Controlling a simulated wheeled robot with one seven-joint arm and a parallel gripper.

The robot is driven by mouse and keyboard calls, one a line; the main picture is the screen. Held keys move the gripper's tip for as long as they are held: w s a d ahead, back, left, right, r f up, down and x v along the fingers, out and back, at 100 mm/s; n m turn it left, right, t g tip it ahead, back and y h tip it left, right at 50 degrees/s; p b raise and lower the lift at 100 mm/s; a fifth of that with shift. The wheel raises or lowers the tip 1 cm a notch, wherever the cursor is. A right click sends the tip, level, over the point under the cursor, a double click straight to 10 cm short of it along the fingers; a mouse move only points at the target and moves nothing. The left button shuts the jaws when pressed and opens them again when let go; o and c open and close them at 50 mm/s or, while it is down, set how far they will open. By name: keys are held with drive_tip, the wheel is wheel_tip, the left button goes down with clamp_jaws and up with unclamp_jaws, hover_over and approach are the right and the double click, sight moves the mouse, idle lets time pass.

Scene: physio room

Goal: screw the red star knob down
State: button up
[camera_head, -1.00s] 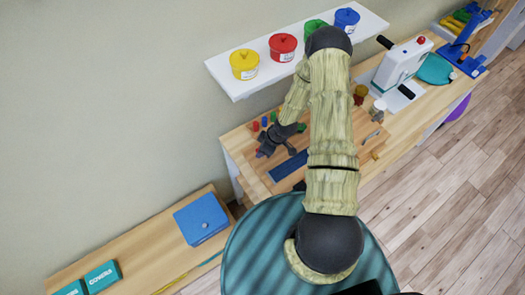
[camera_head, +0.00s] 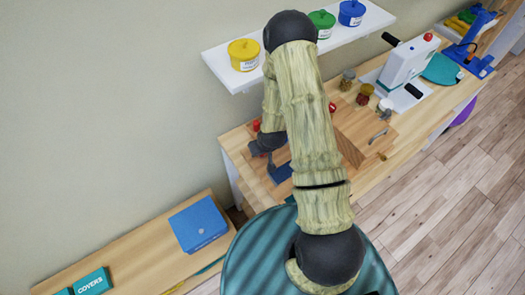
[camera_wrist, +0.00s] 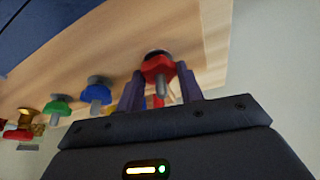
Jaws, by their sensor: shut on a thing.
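The red star knob (camera_wrist: 158,68) is in the wrist view, between the two fingers of my gripper (camera_wrist: 159,90). The fingers are shut on its sides. A grey round piece shows at its board end; I cannot tell whether it is fully seated. A blue knob (camera_wrist: 96,94) and a green knob (camera_wrist: 57,108) stand in a row to the left, each with a grey piece. In the head view my gripper (camera_head: 266,146) is low over the board on the bench, partly hidden by my arm. A small red knob (camera_head: 256,125) shows beside it.
The wooden bench (camera_head: 236,146) runs along the wall. A shelf (camera_head: 238,84) above it holds lidded pots, including a yellow one (camera_head: 243,55). A white press (camera_head: 405,63) and small jars stand on the right. A blue box (camera_head: 198,223) lies on a lower bench.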

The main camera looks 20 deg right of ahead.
drive_tip(key=shift+w+r+m, duration=0.15)
drive_tip(key=shift+w+m, duration=0.05)
drive_tip(key=shift+m, duration=0.1)
drive_tip(key=o, duration=1)
drive_tip(key=shift+s, duration=0.15)
drive_tip(key=a+b+v, duration=0.1)
drive_tip(key=b+v, duration=0.1)
drive_tip(key=v, duration=1.5)
drive_tip(key=shift+s+d, duration=0.15)
drive_tip(key=shift+d, duration=0.1)
drive_tip(key=shift+r, duration=0.15)
